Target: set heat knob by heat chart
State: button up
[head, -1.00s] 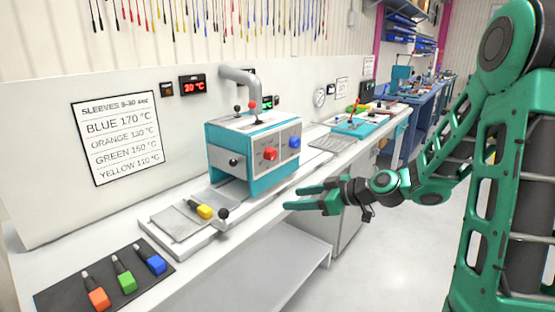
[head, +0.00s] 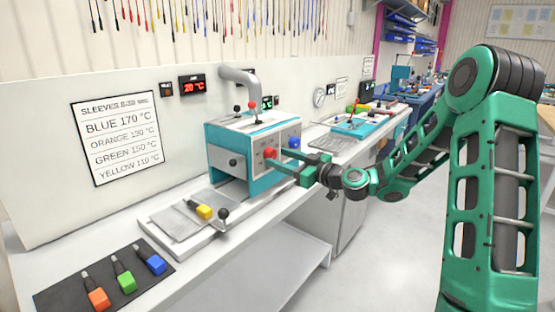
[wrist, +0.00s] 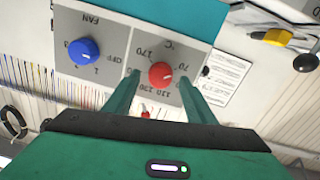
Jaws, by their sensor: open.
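The red heat knob (head: 270,153) is on the front panel of the teal and white heater box (head: 225,145). In the wrist view the red knob (wrist: 162,75) sits on a dial marked in °C, between my two fingers. My gripper (head: 283,164) is open at the panel, with a finger on either side of the knob; I cannot tell whether they touch it. The heat chart (head: 120,136) on the wall lists blue 170, orange 130, green 150 and yellow 110 °C. A yellow-handled piece (head: 204,212) lies on the metal tray (head: 170,222) before the box.
The blue fan knob (wrist: 84,52) is close beside the red one. A red display (head: 192,85) reads about 20 °C. A dark mat (head: 60,297) holds orange, green and blue pieces. The floor at right is clear.

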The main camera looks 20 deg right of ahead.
jog(key=shift+x, duration=1.15)
jog(key=c, duration=1)
jog(key=shift+d, duration=0.3)
jog(key=shift+c, duration=0.2)
jog(key=shift+a, duration=0.1)
